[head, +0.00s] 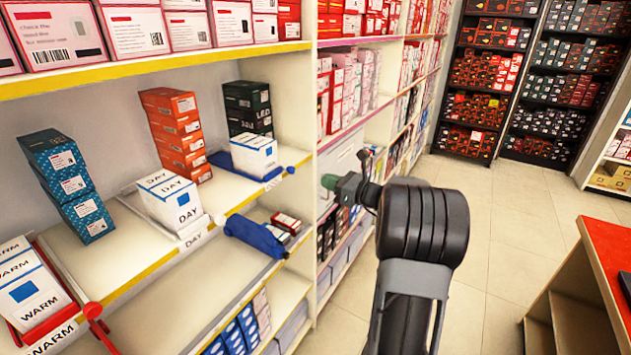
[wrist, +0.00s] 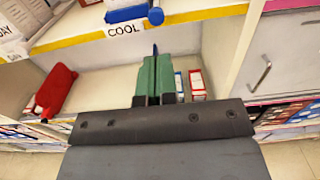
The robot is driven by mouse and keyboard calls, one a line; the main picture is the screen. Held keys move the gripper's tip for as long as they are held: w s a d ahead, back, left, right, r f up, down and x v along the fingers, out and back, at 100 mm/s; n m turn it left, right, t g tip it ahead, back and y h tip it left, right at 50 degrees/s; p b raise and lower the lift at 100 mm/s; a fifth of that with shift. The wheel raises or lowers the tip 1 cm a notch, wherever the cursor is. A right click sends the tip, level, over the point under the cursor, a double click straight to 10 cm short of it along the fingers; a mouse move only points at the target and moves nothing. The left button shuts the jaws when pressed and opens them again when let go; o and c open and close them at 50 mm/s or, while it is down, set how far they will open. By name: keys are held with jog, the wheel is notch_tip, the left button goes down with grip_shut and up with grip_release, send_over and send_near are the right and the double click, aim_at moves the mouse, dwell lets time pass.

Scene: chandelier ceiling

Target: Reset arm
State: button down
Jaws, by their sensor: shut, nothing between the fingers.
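My gripper (wrist: 155,62) is shut and empty, with its two green fingers pressed together in the wrist view.
A red-topped counter (head: 610,255) stands at right; the floor (head: 505,215) between is clear.

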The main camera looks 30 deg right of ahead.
jog(key=s+a+f+n+g+h, duration=0.2)
jog(key=s+a+f+n+g, duration=0.6)
jog(key=s+f+n+g, duration=0.4)
jog(key=s+a+r+n+h, duration=0.2)
jog(key=s+a+n, duration=0.4)
jog(key=n, duration=0.3)
jog(key=s+a+r+n+h, duration=0.2)
jog(key=s+a+n+h, duration=0.3)
jog(key=n, duration=0.4)
jog(key=shift+s+a+r+t+b, duration=0.3)
jog(key=shift+s+a+r, duration=0.05)
jog(key=shift+s, duration=0.15)
